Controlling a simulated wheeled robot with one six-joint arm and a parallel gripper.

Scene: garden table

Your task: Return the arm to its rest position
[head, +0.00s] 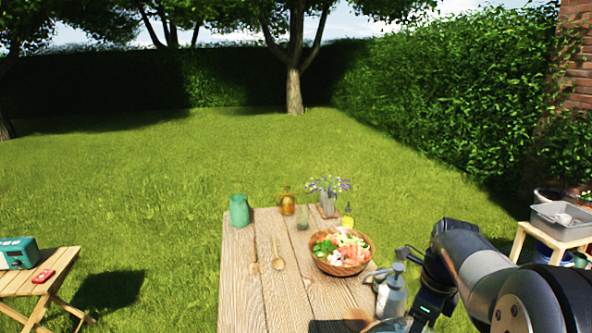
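My arm (470,262) comes in from the lower right and bends down over the right edge of the wooden table (240,290). Its wrist, with a small green light, points down at the bottom of the picture. My gripper's fingers do not show; they lie below the frame edge or behind the wrist. I cannot see whether they hold anything. A grey pump bottle (392,297) stands just left of the wrist; I cannot tell whether they touch.
On the table are a salad bowl (342,268), wooden spoon (277,258), green jar (239,211), amber jug (287,204), glass (303,218), flower vase (327,204) and yellow bottle (347,217). A side table (60,268) stands left, a grey bin (562,222) right.

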